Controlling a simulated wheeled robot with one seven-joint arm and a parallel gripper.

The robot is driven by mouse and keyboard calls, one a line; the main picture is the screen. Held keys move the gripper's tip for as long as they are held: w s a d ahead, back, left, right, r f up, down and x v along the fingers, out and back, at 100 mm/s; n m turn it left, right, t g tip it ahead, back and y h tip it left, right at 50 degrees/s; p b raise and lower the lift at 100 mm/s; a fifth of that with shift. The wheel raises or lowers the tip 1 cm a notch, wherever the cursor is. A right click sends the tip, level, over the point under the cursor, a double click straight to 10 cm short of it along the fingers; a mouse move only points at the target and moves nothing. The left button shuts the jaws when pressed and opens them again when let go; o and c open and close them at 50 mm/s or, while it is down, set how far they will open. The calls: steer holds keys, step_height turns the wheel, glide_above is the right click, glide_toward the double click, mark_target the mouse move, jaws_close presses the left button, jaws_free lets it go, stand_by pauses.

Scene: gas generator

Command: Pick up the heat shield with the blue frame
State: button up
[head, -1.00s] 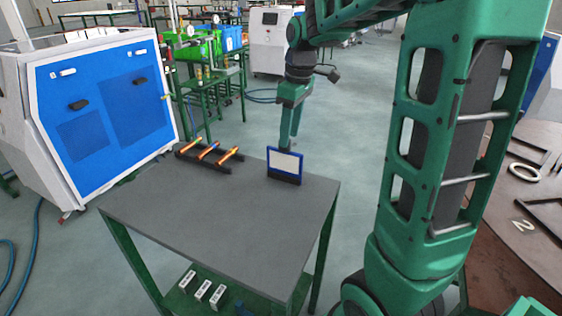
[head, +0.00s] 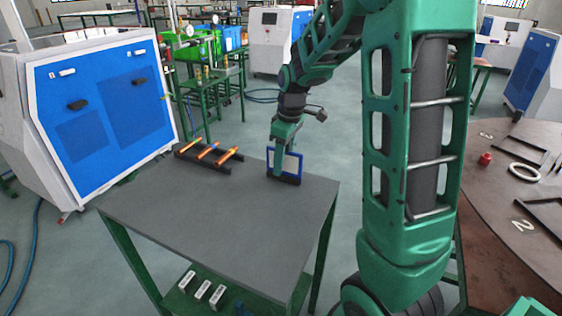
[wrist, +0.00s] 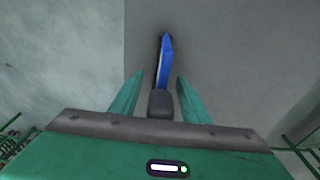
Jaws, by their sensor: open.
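The heat shield with the blue frame (head: 298,164) stands upright in a dark holder (head: 285,179) near the far edge of the grey table. Its panel is white. In the wrist view I see the blue frame (wrist: 166,62) edge-on, between and beyond the fingertips. My gripper (head: 279,172) is at the shield in the head view and hides part of its left and middle. In the wrist view my open gripper (wrist: 158,97) has one green finger on each side of the frame, with a visible gap on both sides.
The grey table (head: 220,220) is mostly bare in front. A dark rack with orange-and-copper rods (head: 208,152) lies left of the shield. A blue and white cabinet (head: 105,110) stands at the left. White boxes (head: 202,290) are on the lower shelf.

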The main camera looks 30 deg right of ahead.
steer(key=shift+f, duration=0.1)
steer(key=shift+c, duration=0.7)
jaws_close()
